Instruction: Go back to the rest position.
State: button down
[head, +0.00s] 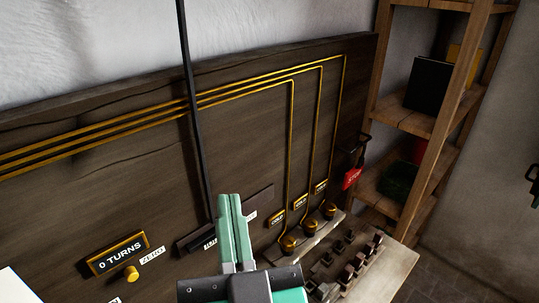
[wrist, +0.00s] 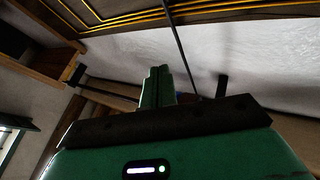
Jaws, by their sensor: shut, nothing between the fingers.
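My gripper (head: 235,232) is in the lower middle of the head view, in front of the dark wooden panel (head: 80,205). Its two green fingers are together with nothing between them, pointing up in the picture. In the wrist view my gripper (wrist: 157,88) shows the same closed fingers. The fingers hide part of a dark plate with a white label on the panel.
A "0 TURNS" display (head: 118,253) with a brass knob (head: 131,273) is at lower left. A black rod (head: 190,100) crosses the panel. Brass pipes end at brass fittings (head: 289,244) on the right. A bench (head: 385,272) with small parts and a wooden shelf (head: 400,118) stand further right.

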jog(key=s+d+r+t+h+p, duration=0.1)
jog(key=s+d+r+h+p, duration=0.1)
jog(key=r+p, duration=0.4)
jog(key=s+d+r+t+h+p, duration=0.1)
jog(key=r+p, duration=0.6)
jog(key=r, duration=0.9)
jog(key=shift+s+d+r+t+h, duration=0.4)
jog(key=shift+d+h, duration=0.05)
jog(key=shift+h, duration=0.15)
jog(key=shift+f, duration=0.15)
